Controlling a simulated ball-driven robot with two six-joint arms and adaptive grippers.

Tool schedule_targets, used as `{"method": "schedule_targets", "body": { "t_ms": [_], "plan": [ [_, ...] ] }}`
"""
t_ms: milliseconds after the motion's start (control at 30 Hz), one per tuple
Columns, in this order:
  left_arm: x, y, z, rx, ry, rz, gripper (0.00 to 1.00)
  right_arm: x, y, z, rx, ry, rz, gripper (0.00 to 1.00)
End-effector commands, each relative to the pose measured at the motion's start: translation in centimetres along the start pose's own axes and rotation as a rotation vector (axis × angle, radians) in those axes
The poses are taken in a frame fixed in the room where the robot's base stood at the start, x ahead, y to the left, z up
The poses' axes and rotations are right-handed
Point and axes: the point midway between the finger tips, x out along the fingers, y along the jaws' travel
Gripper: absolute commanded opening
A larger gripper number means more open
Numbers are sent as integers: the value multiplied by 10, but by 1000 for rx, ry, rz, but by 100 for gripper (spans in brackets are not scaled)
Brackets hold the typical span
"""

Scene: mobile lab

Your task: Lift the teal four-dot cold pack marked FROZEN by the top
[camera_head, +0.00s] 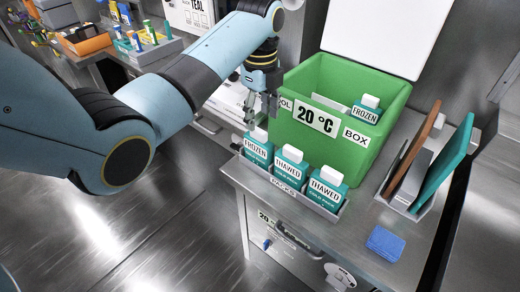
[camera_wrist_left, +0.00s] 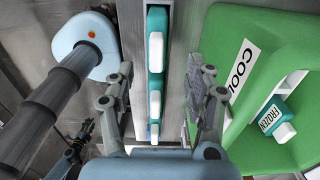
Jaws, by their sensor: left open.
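A teal cold pack (camera_head: 258,150) with a white top and the label FROZEN stands at the left end of a PACKS tray (camera_head: 291,192). Two teal packs marked THAWED, a middle one (camera_head: 289,168) and a right one (camera_head: 325,189), stand beside it. Their dots are too small to tell. My left gripper (camera_head: 256,112) points down just above the FROZEN pack, open and empty. In the left wrist view its fingers (camera_wrist_left: 162,105) spread on either side of the row of packs, whose white tops line up below. My right gripper does not show clearly.
A green 20 °C cool box (camera_head: 384,112) with its lid up stands right behind the packs, with another FROZEN pack (camera_head: 366,110) inside. A rack of upright boards (camera_head: 420,170) and a blue sponge (camera_head: 385,243) are at the right. The counter's front right is partly bare.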

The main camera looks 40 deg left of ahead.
Motion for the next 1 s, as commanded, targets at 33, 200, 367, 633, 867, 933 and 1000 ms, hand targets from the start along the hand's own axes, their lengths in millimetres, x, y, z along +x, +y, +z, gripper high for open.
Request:
{"method": "schedule_targets", "body": {
  "t_ms": [33,200,367,633,867,933,1000],
  "plan": [
    [10,2,0,-1,0,5,54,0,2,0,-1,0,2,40],
    [33,2,0,-3,0,2,54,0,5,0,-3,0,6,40],
    [46,3,0,-3,0,2,54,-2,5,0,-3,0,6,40],
    [86,5,-1,-3,0,1,54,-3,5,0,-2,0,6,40],
    [90,4,0,-3,-1,-2,54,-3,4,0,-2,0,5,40],
    [90,4,0,-3,-1,-1,51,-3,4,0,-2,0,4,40],
    [90,4,0,-3,-1,-1,42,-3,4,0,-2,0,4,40]
  ]
}}
